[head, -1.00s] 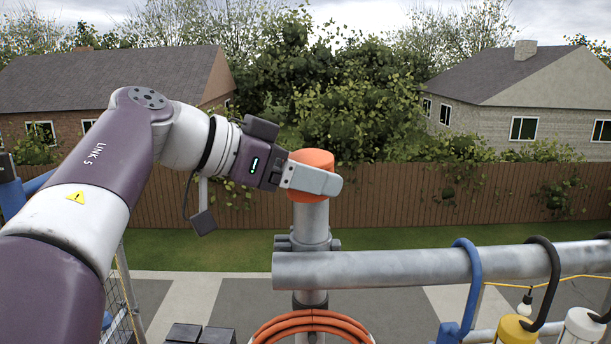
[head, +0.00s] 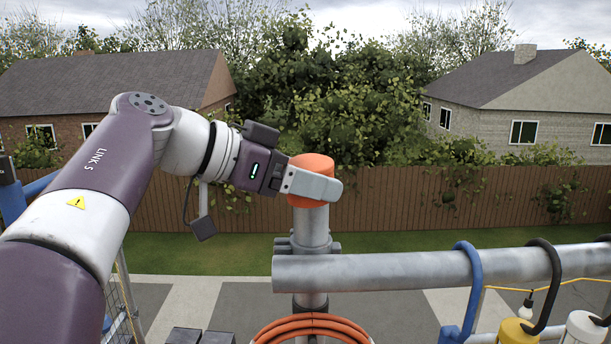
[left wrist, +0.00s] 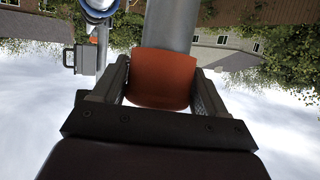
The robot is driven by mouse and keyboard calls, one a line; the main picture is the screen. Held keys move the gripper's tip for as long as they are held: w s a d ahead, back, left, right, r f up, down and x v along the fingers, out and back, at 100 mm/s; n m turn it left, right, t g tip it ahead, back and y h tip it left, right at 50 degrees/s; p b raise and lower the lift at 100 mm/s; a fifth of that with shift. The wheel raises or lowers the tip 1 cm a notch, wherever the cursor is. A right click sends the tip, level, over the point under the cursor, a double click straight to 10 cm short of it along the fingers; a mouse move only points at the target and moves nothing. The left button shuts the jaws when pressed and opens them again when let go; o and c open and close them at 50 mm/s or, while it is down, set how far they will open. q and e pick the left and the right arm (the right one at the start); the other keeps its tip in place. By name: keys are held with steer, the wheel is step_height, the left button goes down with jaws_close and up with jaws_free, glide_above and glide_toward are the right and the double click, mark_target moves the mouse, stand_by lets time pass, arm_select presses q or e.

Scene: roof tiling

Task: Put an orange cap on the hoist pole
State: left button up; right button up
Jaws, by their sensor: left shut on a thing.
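The orange cap (head: 311,163) sits at the top end of the upright grey hoist pole (head: 311,225) in the head view. My left gripper (head: 318,185) is shut on the cap, with one finger across its near side. In the left wrist view the cap (left wrist: 161,78) lies between the two fingers of the left gripper (left wrist: 160,88), and the pole (left wrist: 169,24) runs straight on from it. The cap appears in line with the pole and touching it; how deep it sits is hidden. My right gripper is out of view.
A horizontal grey rail (head: 420,267) crosses in front of the pole to the right. A blue hook (head: 471,290) and black hooks hang on it. A coiled orange hose (head: 312,326) is below the pole. A wooden fence (head: 420,200) stands behind.

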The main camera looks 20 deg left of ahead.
arm_select(q)
steer(key=shift+f+b, duration=0.35)
steer(key=shift+f, duration=0.2)
steer(key=o, duration=1.3)
steer(key=shift+p+v, duration=0.7)
steer(key=shift+v, duration=0.8)
steer(key=v, duration=0.8)
